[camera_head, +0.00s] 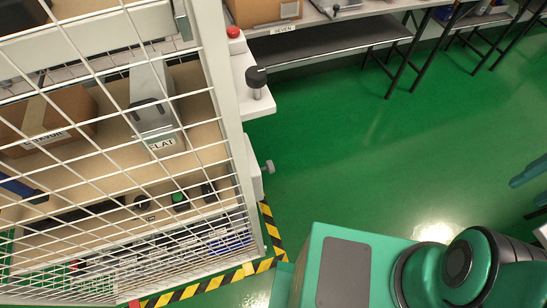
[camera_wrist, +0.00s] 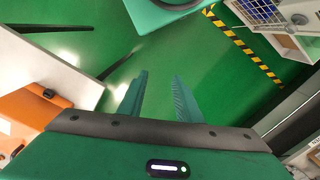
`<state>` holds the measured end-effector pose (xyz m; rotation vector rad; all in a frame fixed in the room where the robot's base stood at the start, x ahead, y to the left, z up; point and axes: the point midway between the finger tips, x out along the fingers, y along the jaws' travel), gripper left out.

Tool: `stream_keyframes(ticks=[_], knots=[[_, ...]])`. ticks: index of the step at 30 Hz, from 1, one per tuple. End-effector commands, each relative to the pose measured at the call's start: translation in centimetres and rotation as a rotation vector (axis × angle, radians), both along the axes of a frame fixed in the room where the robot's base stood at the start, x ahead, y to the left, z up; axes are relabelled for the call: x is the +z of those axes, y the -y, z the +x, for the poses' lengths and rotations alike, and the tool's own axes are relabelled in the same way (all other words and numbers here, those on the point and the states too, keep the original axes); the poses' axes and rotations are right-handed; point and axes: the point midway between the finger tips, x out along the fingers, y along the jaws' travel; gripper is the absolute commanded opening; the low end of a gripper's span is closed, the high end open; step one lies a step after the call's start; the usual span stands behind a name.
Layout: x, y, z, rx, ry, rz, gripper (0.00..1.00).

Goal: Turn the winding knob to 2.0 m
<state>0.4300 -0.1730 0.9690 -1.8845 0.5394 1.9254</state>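A black knob (camera_head: 256,77) on a short metal stem stands on a white bracket at the side of the mesh cage. A smaller grey knob (camera_head: 268,167) sticks out lower on the same side. I cannot tell which is the winding knob, and no metre scale is readable. My gripper (camera_wrist: 160,75) shows in the wrist view, its two teal fingers apart with nothing between them. It points over open green floor, away from both knobs.
The white mesh cage (camera_head: 211,62) holds a grey device (camera_head: 152,100) and a cardboard box (camera_head: 48,120). A red button (camera_head: 233,32) sits behind the black knob. Striped tape (camera_head: 213,284) edges the cage. Benches (camera_head: 330,42) stand at the back. The green floor between is clear.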

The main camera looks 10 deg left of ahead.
Motion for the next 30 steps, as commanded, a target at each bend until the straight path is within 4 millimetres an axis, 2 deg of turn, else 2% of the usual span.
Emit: stream_keyframes(ticks=[5,7,8,11,14,20,26,30], knots=[[0.0,0.0,0.0,0.000,0.000,0.000,0.31],[0.0,0.0,0.0,0.000,0.000,0.000,0.46],[0.3,0.0,-0.8,0.001,0.007,0.000,0.53],[0.4,-0.1,-0.4,-0.005,0.003,0.003,0.53],[0.0,-0.4,1.3,-0.016,-0.021,0.010,0.53],[-1.9,-2.0,6.5,-0.051,-0.089,0.047,0.53],[-5.3,-4.6,11.6,-0.089,-0.163,0.104,0.53],[-8.3,-7.0,14.6,-0.120,-0.223,0.154,0.53]])
